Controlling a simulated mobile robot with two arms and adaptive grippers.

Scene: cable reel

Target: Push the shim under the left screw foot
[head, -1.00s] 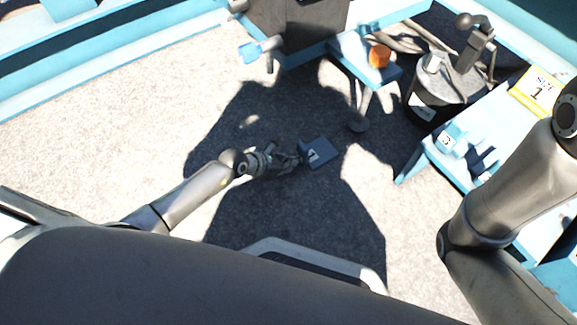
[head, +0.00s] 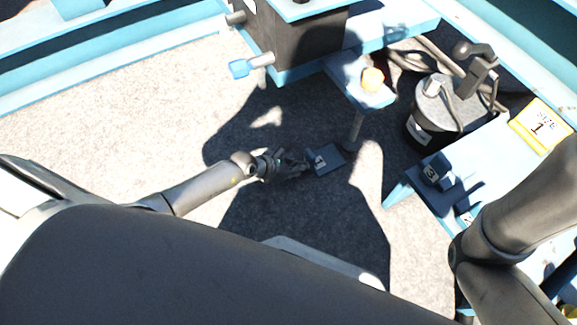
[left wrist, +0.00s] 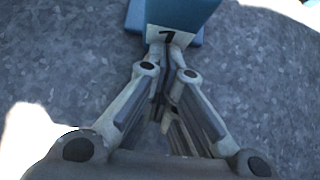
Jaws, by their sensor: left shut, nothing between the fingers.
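The shim (head: 328,161) is a dark blue wedge-like block with a white number label on its near end, lying on the grey floor in shadow. The left screw foot (head: 351,146) is a round pad on a rod under the blue bracket, just beyond the shim's far right edge. I cannot tell whether the shim's edge is under it. My left gripper (head: 303,165) is shut and empty, low behind the shim's labelled end. In the left wrist view the closed fingertips (left wrist: 168,48) are at the label of the shim (left wrist: 180,12), seemingly touching it. My right gripper is out of view.
A black box-like machine (head: 295,42) on a blue frame stands at the back. A dark reel-like drum (head: 440,103) is at the right. A blue bench (head: 487,160) holds other numbered blocks (head: 437,172) and a yellow "SIZE 1" sign (head: 540,127). Floor at left is clear.

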